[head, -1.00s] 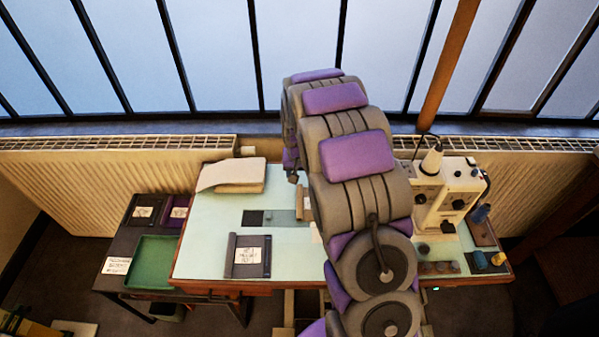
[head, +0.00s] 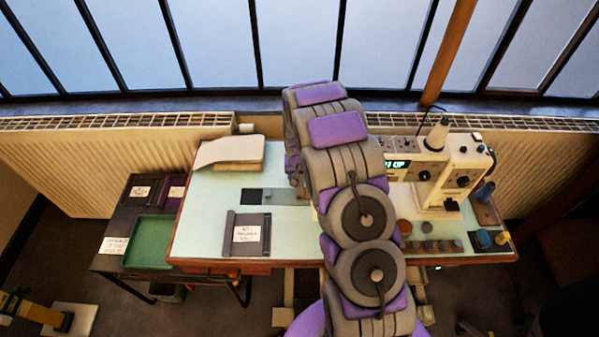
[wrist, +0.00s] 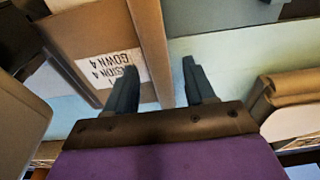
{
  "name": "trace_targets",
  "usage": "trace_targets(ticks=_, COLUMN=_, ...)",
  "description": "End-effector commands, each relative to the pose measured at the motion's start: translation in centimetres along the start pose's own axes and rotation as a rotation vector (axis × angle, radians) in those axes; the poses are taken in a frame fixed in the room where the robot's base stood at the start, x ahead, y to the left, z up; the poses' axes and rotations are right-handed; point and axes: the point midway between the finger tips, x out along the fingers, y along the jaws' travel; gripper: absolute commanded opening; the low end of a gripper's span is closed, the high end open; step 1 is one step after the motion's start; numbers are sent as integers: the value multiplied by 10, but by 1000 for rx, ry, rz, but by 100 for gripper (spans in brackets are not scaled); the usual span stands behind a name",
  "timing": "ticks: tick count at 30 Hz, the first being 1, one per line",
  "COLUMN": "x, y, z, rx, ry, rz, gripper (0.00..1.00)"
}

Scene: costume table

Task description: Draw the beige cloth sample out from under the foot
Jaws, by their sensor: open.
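The white sewing machine (head: 440,165) stands at the right of the table in the head view, its lit display facing me. My arm covers its left end, so I cannot make out the foot or the beige cloth sample there. A brown panel with a white lettered card (wrist: 118,78) shows beyond the left finger. I cannot tell whether any beige surface in the wrist view is the sample. The head view hides the gripper behind my arm.
The pale table (head: 200,215) holds a dark folder with a white note (head: 247,235), a pale folded stack (head: 232,153) and a dark square (head: 252,195). Several small round pieces (head: 428,246) line the front right. A green tray (head: 148,242) sits on the side table at left.

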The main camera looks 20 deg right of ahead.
Motion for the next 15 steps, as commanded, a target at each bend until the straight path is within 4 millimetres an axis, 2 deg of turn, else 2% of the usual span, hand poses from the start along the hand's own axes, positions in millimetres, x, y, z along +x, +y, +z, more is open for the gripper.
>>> trace_targets(ticks=11, x=4, y=0, z=0, rx=1, ry=0, rz=0, gripper=54)
trace_targets(ticks=15, x=4, y=0, z=0, rx=1, ry=0, rz=0, gripper=42)
